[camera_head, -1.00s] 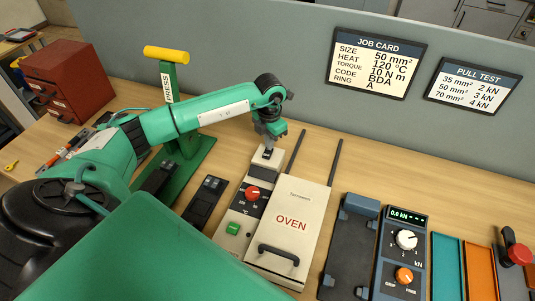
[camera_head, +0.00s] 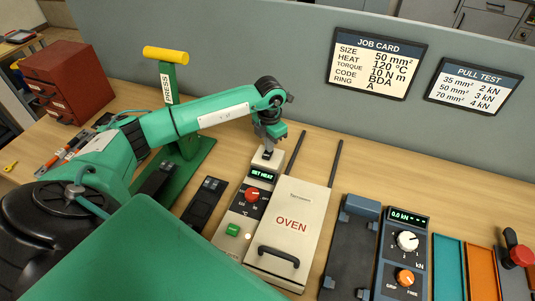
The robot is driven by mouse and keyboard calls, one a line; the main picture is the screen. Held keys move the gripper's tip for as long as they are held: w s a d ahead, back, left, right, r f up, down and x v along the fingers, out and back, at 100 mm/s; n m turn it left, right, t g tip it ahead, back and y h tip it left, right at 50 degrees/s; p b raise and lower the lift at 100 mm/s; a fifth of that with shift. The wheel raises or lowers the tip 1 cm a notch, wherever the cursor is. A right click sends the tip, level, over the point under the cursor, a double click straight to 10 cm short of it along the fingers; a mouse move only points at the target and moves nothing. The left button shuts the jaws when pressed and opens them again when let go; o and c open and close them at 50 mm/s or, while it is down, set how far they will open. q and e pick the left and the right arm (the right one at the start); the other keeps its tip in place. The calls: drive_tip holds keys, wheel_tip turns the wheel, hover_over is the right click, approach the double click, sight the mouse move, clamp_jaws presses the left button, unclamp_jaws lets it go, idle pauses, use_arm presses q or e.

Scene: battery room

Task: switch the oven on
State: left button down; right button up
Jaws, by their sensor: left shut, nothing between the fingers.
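The oven (camera_head: 304,201) is a cream box on the bench with a dark handle and red "OVEN" lettering. Its control strip (camera_head: 236,212) on the left side carries a red dial (camera_head: 252,195), a green button (camera_head: 233,230) and a small display (camera_head: 262,174) lit with green text that seems to read "SET HEAT". My left gripper (camera_head: 267,152) is shut and points down at the dark switch at the top of the strip, at or just above it; its tips hide part of the switch. My right gripper is not in view.
A green press (camera_head: 167,90) with a yellow handle stands behind my left arm. A dark blue pull tester (camera_head: 398,258) stands right of the oven, with blue and orange trays (camera_head: 480,272) beyond. A red cabinet (camera_head: 68,83) is at the back left. A job card (camera_head: 376,62) hangs on the partition.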

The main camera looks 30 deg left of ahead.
use_arm(q)
drive_tip(key=shift+r+p, duration=1.45)
drive_tip(key=shift+r, duration=1.95)
drive_tip(key=shift+f, duration=0.1)
drive_tip(key=shift+s, duration=0.1)
